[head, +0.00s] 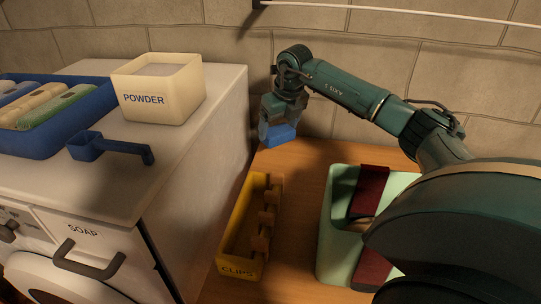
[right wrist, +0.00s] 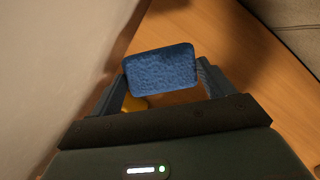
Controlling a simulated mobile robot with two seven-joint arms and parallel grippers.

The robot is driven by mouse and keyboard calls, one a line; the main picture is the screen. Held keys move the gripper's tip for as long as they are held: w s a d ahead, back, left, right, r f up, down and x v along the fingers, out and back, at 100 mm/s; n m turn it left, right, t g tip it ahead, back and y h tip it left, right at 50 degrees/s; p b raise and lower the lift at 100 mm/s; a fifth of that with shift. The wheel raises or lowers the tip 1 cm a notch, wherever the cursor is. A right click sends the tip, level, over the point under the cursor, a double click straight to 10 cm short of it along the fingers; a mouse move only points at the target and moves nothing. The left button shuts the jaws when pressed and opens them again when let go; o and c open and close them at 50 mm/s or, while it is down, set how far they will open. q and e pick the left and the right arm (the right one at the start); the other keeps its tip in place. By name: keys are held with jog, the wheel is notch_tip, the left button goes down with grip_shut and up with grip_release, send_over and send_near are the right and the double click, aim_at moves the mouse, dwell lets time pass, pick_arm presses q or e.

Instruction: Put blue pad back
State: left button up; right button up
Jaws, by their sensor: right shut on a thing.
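The blue pad (head: 280,134) is held between the fingers of my right gripper (head: 284,112), above the far end of the wooden surface near the stone wall. In the right wrist view the blue pad (right wrist: 161,71) shows its rough blue face between the two fingers of the gripper (right wrist: 163,84). It sits slightly tilted in that picture. The pad looks clear of the wood below, though its exact height is hard to tell. My left gripper is not in view.
A yellow clips box (head: 226,246) and a pale green bin (head: 327,250) with dark red items stand on the wooden surface (head: 300,165). At left, the white washer (head: 190,135) bears a powder box (head: 185,100), blue scoop (head: 85,147) and blue tray (head: 25,142) holding several bars.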

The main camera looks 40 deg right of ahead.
aim_at(282, 133)
jog(key=f, duration=0.4)
jog(key=shift+s+f, duration=0.2)
jog(key=shift+s, duration=0.05)
notch_tip(282, 133, down, 4)
jog(key=shift+r+p, duration=0.2)
jog(key=shift+p, duration=0.2)
jog(key=shift+f, duration=0.3)
jog(key=o, duration=0.8)
